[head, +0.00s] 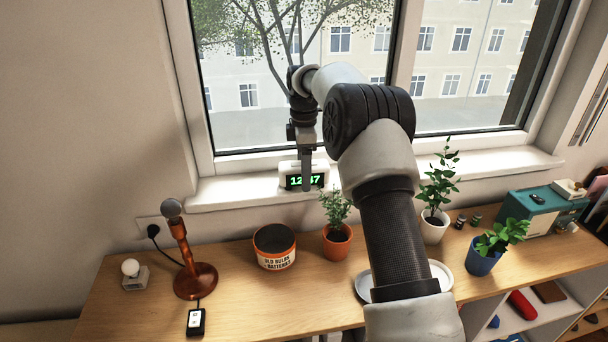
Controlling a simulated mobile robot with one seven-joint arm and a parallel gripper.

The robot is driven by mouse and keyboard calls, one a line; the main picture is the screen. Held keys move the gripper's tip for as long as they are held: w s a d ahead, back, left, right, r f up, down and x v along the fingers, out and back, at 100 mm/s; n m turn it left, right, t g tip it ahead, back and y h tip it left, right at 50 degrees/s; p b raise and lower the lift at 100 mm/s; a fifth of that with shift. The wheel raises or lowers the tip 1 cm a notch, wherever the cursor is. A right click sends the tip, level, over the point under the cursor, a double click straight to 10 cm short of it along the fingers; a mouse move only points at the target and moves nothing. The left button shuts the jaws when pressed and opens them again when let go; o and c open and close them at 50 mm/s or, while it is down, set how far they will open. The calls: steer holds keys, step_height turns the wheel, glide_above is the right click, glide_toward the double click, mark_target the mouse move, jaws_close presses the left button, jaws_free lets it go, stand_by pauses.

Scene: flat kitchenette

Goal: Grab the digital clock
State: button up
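The digital clock (291,182) is a small white box with a dark face and green digits.
Below the sill, a wooden counter (235,312) holds a microphone-shaped lamp (181,245), a battery tin (274,259), potted plants (337,240), a white plate (440,272) and a teal box (540,212). The window glass stands close behind the clock.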

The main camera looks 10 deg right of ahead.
steer(key=shift+f, duration=0.2)
steer(key=c, duration=1.3)
steer(key=shift+r, duration=0.15)
